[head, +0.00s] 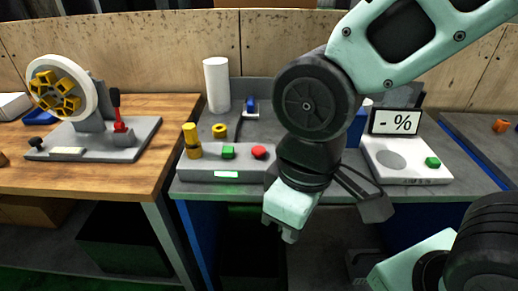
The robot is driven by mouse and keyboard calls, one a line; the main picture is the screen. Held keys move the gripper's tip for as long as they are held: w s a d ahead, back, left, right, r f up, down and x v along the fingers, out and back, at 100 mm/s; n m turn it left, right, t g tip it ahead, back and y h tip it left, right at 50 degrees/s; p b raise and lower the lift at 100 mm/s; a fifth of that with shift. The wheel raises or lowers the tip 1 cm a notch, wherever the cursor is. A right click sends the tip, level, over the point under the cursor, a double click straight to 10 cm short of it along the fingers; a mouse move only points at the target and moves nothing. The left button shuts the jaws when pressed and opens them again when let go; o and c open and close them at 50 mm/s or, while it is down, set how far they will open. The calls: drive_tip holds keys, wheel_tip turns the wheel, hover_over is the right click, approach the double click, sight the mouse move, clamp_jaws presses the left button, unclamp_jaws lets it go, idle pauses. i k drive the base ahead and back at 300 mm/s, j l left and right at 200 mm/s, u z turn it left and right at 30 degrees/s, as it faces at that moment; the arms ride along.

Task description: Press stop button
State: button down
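A red button (259,152) sits on the front panel (203,174) of a grey machine on the middle bench. A green button (228,152) is just to its left on the same panel. My gripper (287,232) hangs in front of the bench edge, pointing down, lower than the red button and to its right. It is apart from both buttons. The fingers are small and partly hidden by the gripper body, so I cannot tell whether they are open or shut. My arm hides the right part of the machine.
A yellow post (192,141) stands left of the green button, and a white cylinder (217,84) behind it. A wooden table (90,178) holds a wheel device (62,88) on the left.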

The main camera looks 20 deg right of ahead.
sight(258, 151)
drive_tip(key=j+z, duration=0.3)
drive_tip(key=i+j+z, duration=0.1)
drive_tip(key=z, duration=0.25)
drive_tip(key=j+z, duration=0.3)
drive_tip(key=j, duration=0.15)
drive_tip(key=k+j+z, duration=0.15)
drive_tip(key=j+z, duration=0.15)
drive_tip(key=j, duration=0.1)
